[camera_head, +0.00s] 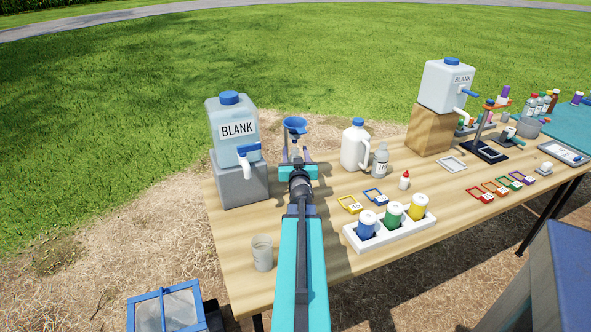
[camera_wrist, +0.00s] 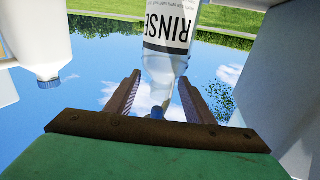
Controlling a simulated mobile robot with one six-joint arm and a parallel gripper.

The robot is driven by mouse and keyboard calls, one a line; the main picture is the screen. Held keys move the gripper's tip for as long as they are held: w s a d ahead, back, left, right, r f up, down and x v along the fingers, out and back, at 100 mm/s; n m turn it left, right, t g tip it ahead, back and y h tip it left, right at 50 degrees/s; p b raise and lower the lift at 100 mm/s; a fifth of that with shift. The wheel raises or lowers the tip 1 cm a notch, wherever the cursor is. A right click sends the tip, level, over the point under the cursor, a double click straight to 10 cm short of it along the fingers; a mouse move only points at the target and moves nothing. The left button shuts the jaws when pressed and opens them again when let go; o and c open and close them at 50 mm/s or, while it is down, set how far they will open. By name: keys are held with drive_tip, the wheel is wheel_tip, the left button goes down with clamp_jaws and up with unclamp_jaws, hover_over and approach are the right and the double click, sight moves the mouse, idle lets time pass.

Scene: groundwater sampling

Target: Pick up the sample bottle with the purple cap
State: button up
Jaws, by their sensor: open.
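Two small purple-topped items show at the far right in the head view: one purple top (camera_head: 504,90) beside the stand, and another (camera_head: 577,97) at the teal surface. They are too small to tell which is the sample bottle. My gripper (camera_head: 296,152) is far to their left, at the blue funnel-shaped piece (camera_head: 295,124). In the wrist view, which is upside down, my gripper (camera_wrist: 160,98) is open. A clear bottle labelled RINSE (camera_wrist: 167,62) is in line with the gap between the fingers. Contact cannot be told. No purple cap shows in the wrist view.
A BLANK container (camera_head: 235,125) on a grey block stands left of my gripper, a white jug (camera_head: 354,148) right. A bottle rack (camera_head: 388,236) and a cup (camera_head: 262,253) are nearer. Another container (camera_head: 446,85) stands on a wooden block. The table's right half holds colored tags (camera_head: 495,188).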

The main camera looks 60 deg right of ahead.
drive_tip(key=x, duration=0.4)
drive_tip(key=shift+a+f, duration=0.1)
idle(0.6)
clamp_jaws()
